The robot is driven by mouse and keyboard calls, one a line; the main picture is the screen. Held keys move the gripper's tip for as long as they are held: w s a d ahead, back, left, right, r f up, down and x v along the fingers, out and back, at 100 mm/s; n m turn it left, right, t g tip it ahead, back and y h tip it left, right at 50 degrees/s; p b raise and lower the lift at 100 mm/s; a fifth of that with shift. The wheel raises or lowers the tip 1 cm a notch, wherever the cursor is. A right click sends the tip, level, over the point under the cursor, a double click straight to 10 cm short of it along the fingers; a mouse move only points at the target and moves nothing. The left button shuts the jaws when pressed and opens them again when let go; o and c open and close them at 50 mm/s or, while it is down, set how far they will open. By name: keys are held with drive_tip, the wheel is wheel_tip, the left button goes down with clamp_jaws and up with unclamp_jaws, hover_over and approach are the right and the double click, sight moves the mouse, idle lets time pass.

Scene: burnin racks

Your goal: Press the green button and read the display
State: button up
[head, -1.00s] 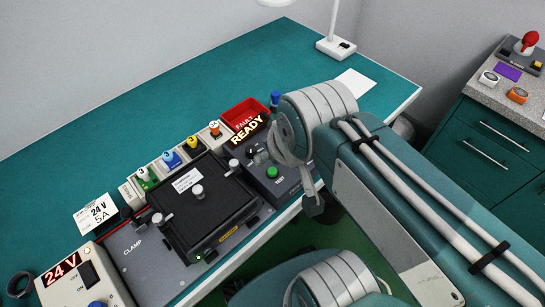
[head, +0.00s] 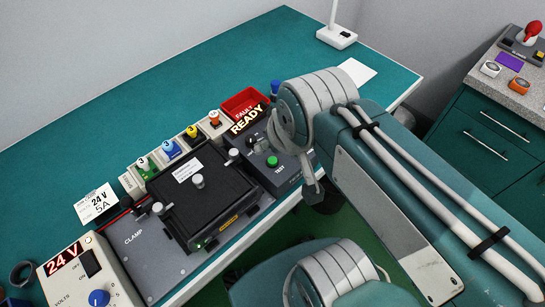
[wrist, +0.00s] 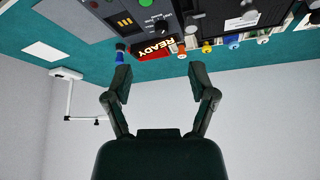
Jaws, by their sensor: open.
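The green button (head: 272,161), marked TEST, is on a dark control box (head: 290,170) at the bench's front edge. It also shows at the top edge of the wrist view (wrist: 146,3). In the head view my arm hides most of the gripper, to the right of the control box.
A black clamp fixture (head: 200,190) with knobs stands left of the control box. A red bin (head: 244,101), several coloured plugs and a 24 V supply (head: 88,275) share the bench.

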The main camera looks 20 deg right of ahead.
clamp_jaws()
idle(0.9)
